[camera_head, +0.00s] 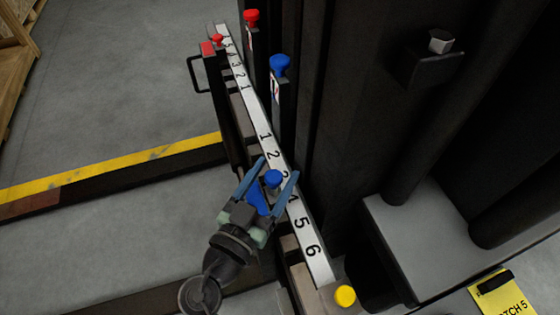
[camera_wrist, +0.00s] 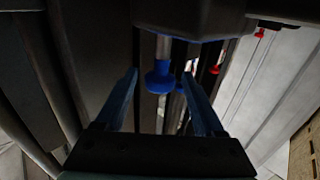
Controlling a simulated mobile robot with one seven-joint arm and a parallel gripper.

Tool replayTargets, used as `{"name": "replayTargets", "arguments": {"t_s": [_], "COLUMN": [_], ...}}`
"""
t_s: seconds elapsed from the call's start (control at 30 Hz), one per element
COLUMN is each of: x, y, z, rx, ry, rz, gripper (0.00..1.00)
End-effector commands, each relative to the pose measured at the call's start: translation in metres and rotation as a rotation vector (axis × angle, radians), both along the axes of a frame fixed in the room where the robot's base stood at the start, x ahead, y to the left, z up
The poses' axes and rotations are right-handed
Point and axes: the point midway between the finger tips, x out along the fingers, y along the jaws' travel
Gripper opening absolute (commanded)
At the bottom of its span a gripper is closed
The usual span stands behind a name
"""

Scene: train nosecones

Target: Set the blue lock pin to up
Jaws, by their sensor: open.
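A blue round-headed pin (camera_head: 272,178) stands beside the numbered white scale (camera_head: 302,222), near the 3, in the head view. My gripper (camera_head: 276,168) is open, with one finger on each side of this pin head. In the wrist view the blue pin head (camera_wrist: 159,78), with a grey shaft, shows between the fingertips of my gripper (camera_wrist: 160,73). I see a gap to each finger; contact is not visible. A blue piece (camera_head: 257,197) lies between the finger bases in the head view. How far the pin is raised is hard to tell.
A second blue knob (camera_head: 280,63) and a red knob (camera_head: 251,17) top dark posts behind the scale. A smaller red knob (camera_head: 217,39) is at the far end. A yellow knob (camera_head: 345,296) is at the near end. Dark tall structures stand close on the right.

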Motion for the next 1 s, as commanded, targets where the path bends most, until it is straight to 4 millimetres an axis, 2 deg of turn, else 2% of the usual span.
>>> {"name": "replayTargets", "arguments": {"t_s": [0.2, 0.43, 0.6, 1.0], "x": [-0.046, -0.078, -0.086, -0.087], "y": [0.023, 0.04, 0.044, 0.044], "z": [0.001, 0.001, 0.001, 0.001], "rx": [-0.001, 0.0, 0.0, 0.0], "ry": [0.003, 0.001, -0.001, -0.001], "rz": [0.004, 0.002, 0.0, 0.0], "gripper": [0.7, 0.7, 0.7, 0.7]}}
